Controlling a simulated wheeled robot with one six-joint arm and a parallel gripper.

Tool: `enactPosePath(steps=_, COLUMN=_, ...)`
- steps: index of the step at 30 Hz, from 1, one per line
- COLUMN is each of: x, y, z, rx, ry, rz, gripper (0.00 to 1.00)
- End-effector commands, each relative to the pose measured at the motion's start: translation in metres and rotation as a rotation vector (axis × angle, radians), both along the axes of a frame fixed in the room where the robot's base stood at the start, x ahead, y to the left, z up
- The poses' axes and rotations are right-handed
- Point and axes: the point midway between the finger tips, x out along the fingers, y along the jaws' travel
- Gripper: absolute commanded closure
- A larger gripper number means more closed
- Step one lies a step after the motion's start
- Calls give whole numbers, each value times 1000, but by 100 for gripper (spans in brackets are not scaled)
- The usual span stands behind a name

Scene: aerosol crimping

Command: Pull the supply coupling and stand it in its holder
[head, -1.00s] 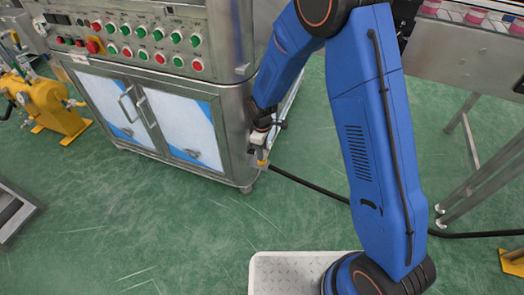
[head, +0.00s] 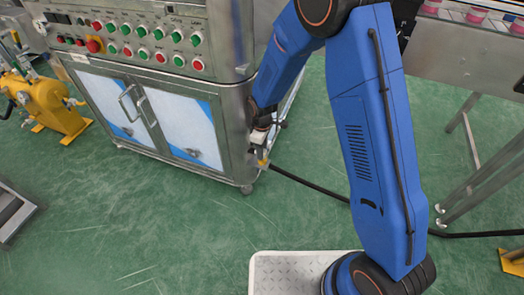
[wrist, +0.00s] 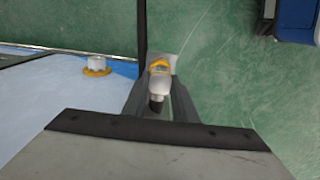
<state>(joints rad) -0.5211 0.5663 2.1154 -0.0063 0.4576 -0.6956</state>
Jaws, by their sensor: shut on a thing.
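My gripper (head: 260,145) is at the right front corner of the steel cabinet in the head view, pointing down. In the wrist view my gripper (wrist: 158,92) is shut on the supply coupling (wrist: 159,84), a pale metal body with a yellow part at its far end and a dark near end. The yellow part also shows below the jaws in the head view (head: 262,162). A small grey plate lies behind the coupling in the wrist view. I cannot tell whether the coupling touches it, nor which part is the holder.
A pale fitting with a yellow ring (wrist: 96,66) is on the cabinet, left of the coupling. A black hose (head: 310,185) runs right along the green floor from the cabinet's corner. The steel cabinet (head: 225,120) is close on the left. A conveyor (head: 470,60) stands at right.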

Motion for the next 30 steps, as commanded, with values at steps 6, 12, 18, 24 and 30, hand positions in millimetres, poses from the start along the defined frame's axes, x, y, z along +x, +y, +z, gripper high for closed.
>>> enactPosePath(steps=6, x=0, y=0, z=0, rx=0, ry=0, rz=0, gripper=100)
enactPosePath(steps=12, x=0, y=0, z=-1, rx=0, ry=0, rz=0, gripper=100)
enactPosePath(steps=18, x=0, y=0, z=-4, rx=0, ry=0, rz=0, gripper=100)
enactPosePath(steps=24, x=0, y=0, z=-6, rx=0, ry=0, rz=0, gripper=100)
enactPosePath(steps=30, x=0, y=0, z=-6, rx=0, ry=0, rz=0, gripper=100)
